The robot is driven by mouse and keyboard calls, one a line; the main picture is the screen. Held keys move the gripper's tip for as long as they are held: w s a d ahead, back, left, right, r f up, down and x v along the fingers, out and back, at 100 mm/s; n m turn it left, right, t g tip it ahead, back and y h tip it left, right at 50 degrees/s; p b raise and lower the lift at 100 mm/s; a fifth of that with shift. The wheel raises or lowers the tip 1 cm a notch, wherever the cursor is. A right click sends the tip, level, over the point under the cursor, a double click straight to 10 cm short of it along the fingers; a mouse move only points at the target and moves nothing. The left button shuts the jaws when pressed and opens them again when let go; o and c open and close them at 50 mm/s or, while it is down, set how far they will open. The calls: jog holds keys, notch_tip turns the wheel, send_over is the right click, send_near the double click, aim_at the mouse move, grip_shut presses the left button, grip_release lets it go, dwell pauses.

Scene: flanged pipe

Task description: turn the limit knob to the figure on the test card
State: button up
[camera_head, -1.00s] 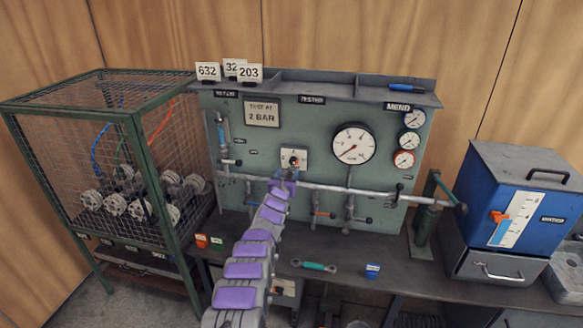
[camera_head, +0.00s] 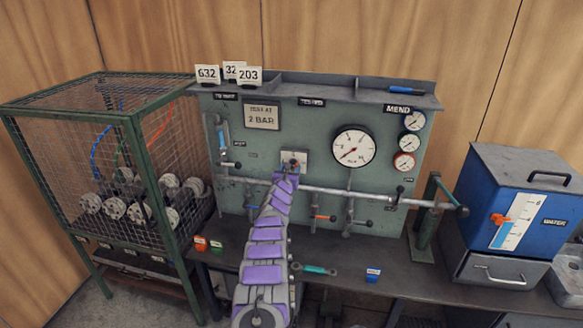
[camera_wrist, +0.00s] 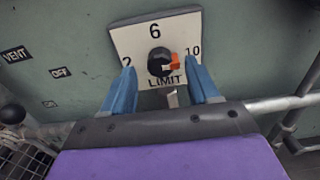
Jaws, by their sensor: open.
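The test card (camera_head: 262,116) on the green panel reads "TEST AT 2 BAR". The limit knob (camera_wrist: 160,62) is a black round knob on a white plate (camera_wrist: 182,28) marked 2, 6 and 10, with "LIMIT" below it. Its orange pointer (camera_wrist: 172,62) points right, toward the 10 side. My gripper (camera_wrist: 161,78) is open, with one blue finger on each side of the knob's lower part; I cannot tell whether either touches it. In the head view my gripper (camera_head: 291,168) covers the lower part of the limit plate (camera_head: 297,156).
A silver pipe (camera_head: 350,193) runs across the panel just below the knob. A large gauge (camera_head: 353,147) is to its right. A mesh cage (camera_head: 110,165) stands left, a blue water box (camera_head: 527,205) right. A wrench (camera_head: 315,269) lies on the bench.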

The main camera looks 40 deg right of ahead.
aim_at(293, 163)
jog(key=shift+x, duration=1.45)
jog(key=shift+c, duration=0.4)
jog(key=c, duration=1)
jog(key=shift+o, duration=0.2)
